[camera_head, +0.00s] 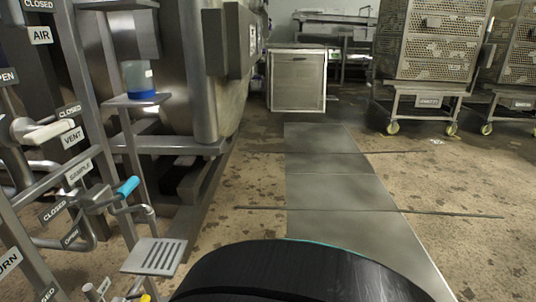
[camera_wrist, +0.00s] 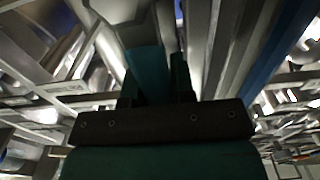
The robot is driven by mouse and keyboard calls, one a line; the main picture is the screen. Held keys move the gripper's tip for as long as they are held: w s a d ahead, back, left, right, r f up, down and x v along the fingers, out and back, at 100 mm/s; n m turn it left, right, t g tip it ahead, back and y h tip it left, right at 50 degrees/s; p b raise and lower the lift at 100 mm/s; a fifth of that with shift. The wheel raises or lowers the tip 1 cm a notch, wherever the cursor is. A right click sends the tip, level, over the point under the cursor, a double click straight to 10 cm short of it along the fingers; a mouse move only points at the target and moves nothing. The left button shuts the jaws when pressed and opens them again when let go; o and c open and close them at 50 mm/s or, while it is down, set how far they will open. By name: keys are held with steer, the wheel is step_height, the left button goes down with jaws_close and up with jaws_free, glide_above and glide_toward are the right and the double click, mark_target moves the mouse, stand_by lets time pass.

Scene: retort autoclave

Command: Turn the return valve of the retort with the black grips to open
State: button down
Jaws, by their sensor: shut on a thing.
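My gripper (camera_wrist: 152,72) shows in the wrist view, its dark fingers shut around a dark teal bar-like thing (camera_wrist: 148,80). I cannot tell from this view whether that thing is a valve handle. In the head view a sign cut off by the left edge, its visible end reading "RN" (camera_head: 8,262), stands at the lower left. The return valve's handle is not clearly seen there, and black grips are not made out. My gripper is not in the head view.
Pipes carry AIR (camera_head: 41,35), VENT (camera_head: 72,138) and SAMPLE (camera_head: 80,171) signs with OPEN and CLOSED plates. A blue-gripped handle (camera_head: 127,186) juts out above a slotted shelf (camera_head: 154,256). Wheeled basket carts (camera_head: 428,95) stand at the back right. The floor ahead is clear.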

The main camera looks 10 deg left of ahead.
steer(key=shift+s+f, duration=0.15)
steer(key=c, duration=1)
jaws_free()
steer(key=shift+o, duration=0.2)
steer(key=w+d+b, duration=0.3)
steer(key=d+b, duration=0.2)
steer(key=d, duration=1.2)
steer(key=shift+d, duration=0.1)
